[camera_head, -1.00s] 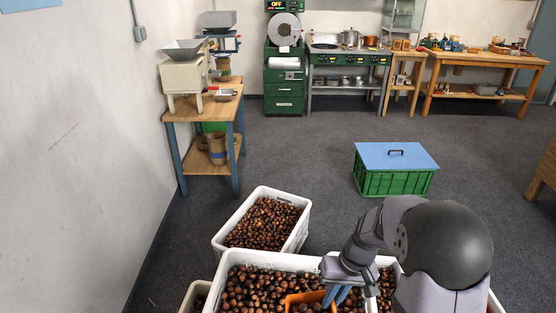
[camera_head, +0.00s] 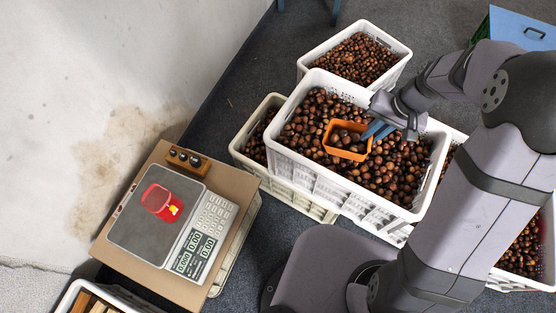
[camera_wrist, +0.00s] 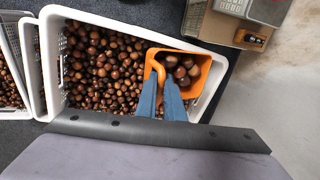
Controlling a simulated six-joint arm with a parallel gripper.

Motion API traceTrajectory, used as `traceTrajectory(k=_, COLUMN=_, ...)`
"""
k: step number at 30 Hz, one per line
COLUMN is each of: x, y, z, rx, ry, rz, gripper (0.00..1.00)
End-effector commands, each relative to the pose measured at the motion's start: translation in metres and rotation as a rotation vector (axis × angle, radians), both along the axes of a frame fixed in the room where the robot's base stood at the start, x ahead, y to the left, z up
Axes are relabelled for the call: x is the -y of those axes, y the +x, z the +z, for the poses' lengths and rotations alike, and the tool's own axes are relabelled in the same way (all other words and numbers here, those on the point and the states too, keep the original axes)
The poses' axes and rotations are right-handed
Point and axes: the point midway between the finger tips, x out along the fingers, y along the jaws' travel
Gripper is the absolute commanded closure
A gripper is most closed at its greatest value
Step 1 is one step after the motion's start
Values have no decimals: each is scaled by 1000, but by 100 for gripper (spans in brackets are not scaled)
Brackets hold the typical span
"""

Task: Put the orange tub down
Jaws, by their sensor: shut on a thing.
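The orange tub (camera_head: 334,148) holds several chestnuts and is over the chestnuts in the large white crate (camera_head: 300,170). My gripper (camera_head: 374,131) has its blue fingers shut on the tub's right side in the head view. In the wrist view the orange tub (camera_wrist: 206,72) shows chestnuts inside, and my gripper's fingers (camera_wrist: 160,88) meet at its orange handle. I cannot tell whether the tub touches the chestnuts below it.
Further chestnut crates (camera_head: 395,65) stand behind and beside the large one. A crate with a blue lid (camera_head: 520,30) stands at the far right.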

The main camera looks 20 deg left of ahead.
Motion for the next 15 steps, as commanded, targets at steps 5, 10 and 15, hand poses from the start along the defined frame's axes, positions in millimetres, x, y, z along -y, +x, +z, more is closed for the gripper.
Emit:
traceTrajectory(k=5, x=-66, y=-3, z=-45, rx=9, ry=24, rz=19, gripper=100)
traceTrajectory(k=10, x=-125, y=-15, z=-76, rx=8, ry=50, rz=28, gripper=100)
traceTrajectory(k=15, x=-181, y=-36, z=-103, rx=4, ry=78, rz=37, gripper=100)
